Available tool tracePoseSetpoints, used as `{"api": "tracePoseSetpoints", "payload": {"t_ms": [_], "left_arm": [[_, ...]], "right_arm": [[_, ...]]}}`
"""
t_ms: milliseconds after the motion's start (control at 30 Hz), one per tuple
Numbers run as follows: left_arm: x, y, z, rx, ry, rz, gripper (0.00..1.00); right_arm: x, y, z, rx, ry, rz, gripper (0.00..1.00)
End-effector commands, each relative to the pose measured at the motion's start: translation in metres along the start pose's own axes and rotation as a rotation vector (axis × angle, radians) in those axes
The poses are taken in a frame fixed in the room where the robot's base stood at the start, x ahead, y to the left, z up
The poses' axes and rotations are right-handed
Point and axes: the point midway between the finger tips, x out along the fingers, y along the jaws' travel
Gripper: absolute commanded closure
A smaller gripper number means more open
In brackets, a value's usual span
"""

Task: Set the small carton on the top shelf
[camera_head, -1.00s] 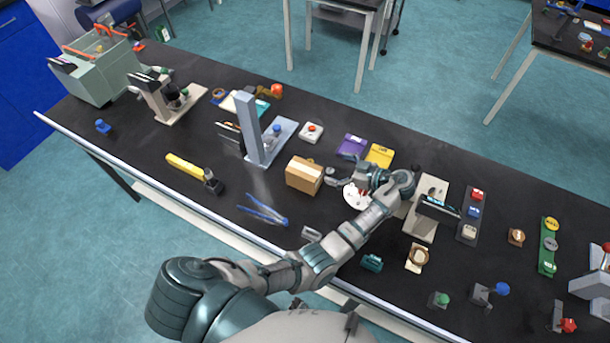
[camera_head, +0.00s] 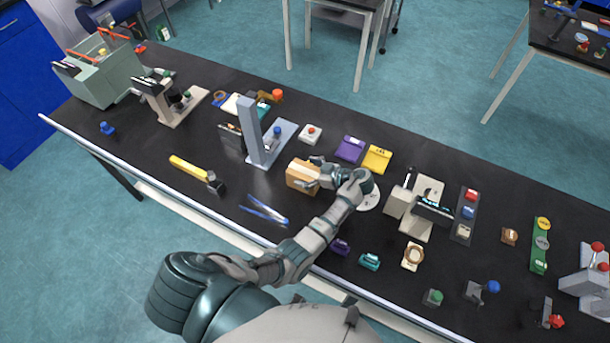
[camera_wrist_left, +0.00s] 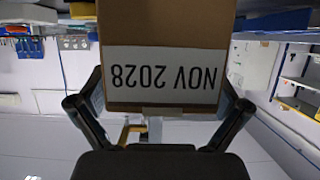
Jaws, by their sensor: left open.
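A small brown carton (camera_head: 301,177) stands on the black bench near its middle. In the left wrist view the carton (camera_wrist_left: 165,28) fills the top middle, with a white label reading NOV 2028 upside down. My left gripper (camera_head: 318,176) is at the carton's right side. In the left wrist view its two open fingers (camera_wrist_left: 160,100) stand on either side of the carton, apparently not closed on it. The fingers partly hide the carton in the head view. My right gripper is not in view. I cannot identify a top shelf in these frames.
A grey upright stand (camera_head: 252,130) is close behind the carton to the left. A white round dish (camera_head: 369,198) lies beneath my wrist. A beige instrument (camera_head: 412,215) stands to the right.

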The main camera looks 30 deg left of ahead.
Motion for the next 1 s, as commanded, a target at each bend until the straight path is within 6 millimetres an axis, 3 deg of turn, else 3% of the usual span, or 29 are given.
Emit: {"api": "tracePoseSetpoints", "payload": {"t_ms": [200,267,533,567,600,833,1000], "left_arm": [[0.003,0.0,0.001,0.0,-0.001,0.001,0.0],[0.003,0.0,0.001,0.0,-0.001,0.001,0.12],[0.003,0.0,0.002,0.002,-0.002,0.0,0.8],[0.003,0.0,0.002,0.003,-0.002,-0.001,0.82],[0.003,0.0,0.001,0.002,-0.001,0.0,0.9],[0.003,0.0,0.001,0.004,-0.003,-0.001,0.9],[-0.007,0.0,-0.022,-0.003,-0.003,0.0,0.9]], "right_arm": [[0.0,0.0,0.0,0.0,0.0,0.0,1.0],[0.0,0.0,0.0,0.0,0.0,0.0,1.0],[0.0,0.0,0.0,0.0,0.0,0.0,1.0],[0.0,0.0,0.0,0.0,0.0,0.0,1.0],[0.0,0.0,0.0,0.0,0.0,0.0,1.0],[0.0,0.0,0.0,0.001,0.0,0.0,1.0],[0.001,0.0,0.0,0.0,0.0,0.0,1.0]]}}
